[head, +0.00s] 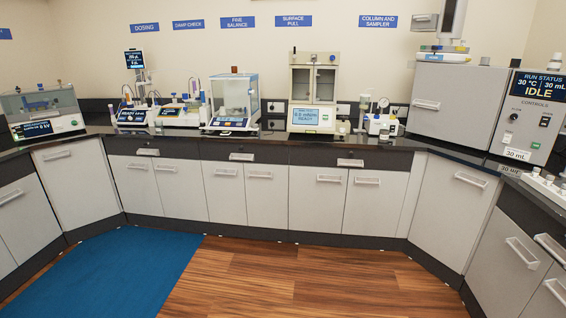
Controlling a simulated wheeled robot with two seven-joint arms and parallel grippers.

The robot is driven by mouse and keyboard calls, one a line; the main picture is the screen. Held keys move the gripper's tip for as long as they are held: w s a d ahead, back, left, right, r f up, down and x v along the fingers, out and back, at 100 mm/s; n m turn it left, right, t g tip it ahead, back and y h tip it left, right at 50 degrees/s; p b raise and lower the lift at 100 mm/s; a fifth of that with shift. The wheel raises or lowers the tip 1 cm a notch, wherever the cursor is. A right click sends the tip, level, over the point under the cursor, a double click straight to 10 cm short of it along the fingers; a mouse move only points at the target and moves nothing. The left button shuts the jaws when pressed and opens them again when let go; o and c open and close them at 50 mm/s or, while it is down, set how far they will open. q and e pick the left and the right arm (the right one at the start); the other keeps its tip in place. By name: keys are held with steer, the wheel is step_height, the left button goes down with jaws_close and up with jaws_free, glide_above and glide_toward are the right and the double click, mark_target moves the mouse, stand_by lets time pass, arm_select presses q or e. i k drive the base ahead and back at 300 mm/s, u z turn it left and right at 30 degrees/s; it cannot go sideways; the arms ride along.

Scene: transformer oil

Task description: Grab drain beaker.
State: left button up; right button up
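I cannot make out a drain beaker for certain; the small vessels on the counter are too small to tell apart. A small pale vessel (343,129) stands on the counter right of the surface pull instrument (313,92). More small glassware stands by the column and sampler unit (382,123). Several small containers sit in a white rack (548,187) at the right edge, partly cut off by the picture. Neither of my grippers is in view.
A dark counter (275,137) over grey cabinets runs along the back and both sides. A large grey unit (455,100) with an IDLE screen (538,86) stands at right. A kV tester (42,110) stands at left. The wooden floor (300,280) and blue mat (110,275) are clear.

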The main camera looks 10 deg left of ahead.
mark_target(158, 126)
steer(key=i, duration=0.4)
steer(key=u, duration=2.15)
steer(key=i, duration=3.1)
steer(key=z, duration=1.6)
steer(key=k, duration=0.6)
steer(key=z, duration=0.2)
